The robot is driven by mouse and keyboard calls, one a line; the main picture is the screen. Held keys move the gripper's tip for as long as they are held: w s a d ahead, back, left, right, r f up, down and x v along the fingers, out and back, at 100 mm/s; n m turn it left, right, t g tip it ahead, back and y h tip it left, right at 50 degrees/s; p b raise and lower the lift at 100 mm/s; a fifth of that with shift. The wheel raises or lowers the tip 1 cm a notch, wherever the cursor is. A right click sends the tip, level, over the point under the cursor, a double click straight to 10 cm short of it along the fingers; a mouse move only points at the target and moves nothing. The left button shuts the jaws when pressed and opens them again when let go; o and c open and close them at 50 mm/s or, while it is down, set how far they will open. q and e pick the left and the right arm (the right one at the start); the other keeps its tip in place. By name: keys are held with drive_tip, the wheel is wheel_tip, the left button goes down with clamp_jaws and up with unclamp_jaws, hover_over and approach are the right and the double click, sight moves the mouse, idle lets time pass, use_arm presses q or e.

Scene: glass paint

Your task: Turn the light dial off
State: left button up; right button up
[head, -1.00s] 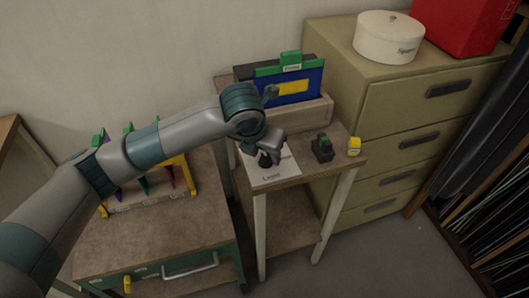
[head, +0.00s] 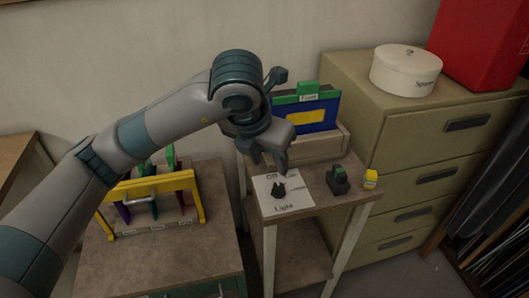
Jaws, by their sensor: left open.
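The light dial is a small black knob (head: 279,191) on a white plate (head: 293,204) that lies on the small side table. The plate reads "Off" near its back edge and "Light" near its front edge. My left gripper (head: 270,172) is open and empty, pointing down just above and behind the knob. It appears apart from the knob, though the exact gap is hard to judge. The knob is now mostly uncovered. My right gripper is not in view.
A black and green item (head: 338,181) and a yellow bottle (head: 370,179) stand right of the plate. A wooden box (head: 318,146) holding blue and green folders is behind. A yellow-framed rack (head: 152,187) stands left. A beige drawer cabinet (head: 430,140) is at right.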

use_arm(q)
drive_tip(key=v, duration=0.4)
drive_tip(key=shift+r, duration=0.1)
idle(0.4)
